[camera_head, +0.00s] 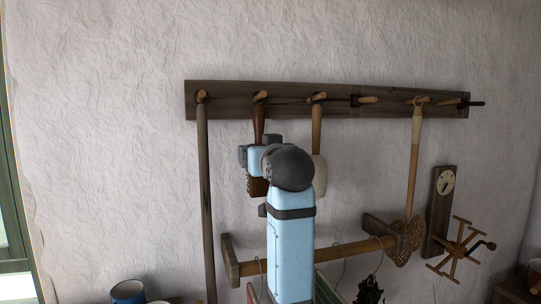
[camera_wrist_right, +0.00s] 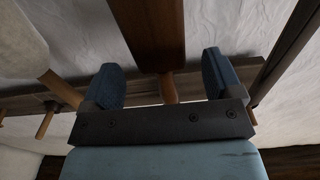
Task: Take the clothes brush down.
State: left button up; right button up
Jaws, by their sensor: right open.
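The clothes brush (camera_head: 258,126) hangs by its dark brown handle from a peg on the wall rack, with its bristled head low down, partly behind my right arm. My right gripper (camera_head: 255,160) is at the brush, and my own wrist hides much of it in the head view. In the right wrist view, my right gripper (camera_wrist_right: 160,82) is open, with one blue finger on each side of the brush's narrow neck. The brush's wide brown body (camera_wrist_right: 151,35) shows beyond them. There are gaps between the neck and both fingers. My left gripper is not in view.
The dark wooden rack (camera_head: 330,100) also holds a long pole (camera_head: 206,190), a pale paddle (camera_head: 319,174) close right of the brush, and a carpet beater (camera_head: 413,160). A wooden bar (camera_head: 340,254) is mounted below. A blue mug (camera_head: 128,292) stands lower left.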

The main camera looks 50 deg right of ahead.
jog(key=shift+x, duration=1.9)
jog(key=shift+c, duration=0.4)
jog(key=c, duration=1)
jog(key=shift+r+p, duration=0.15)
jog(key=shift+p, duration=0.2)
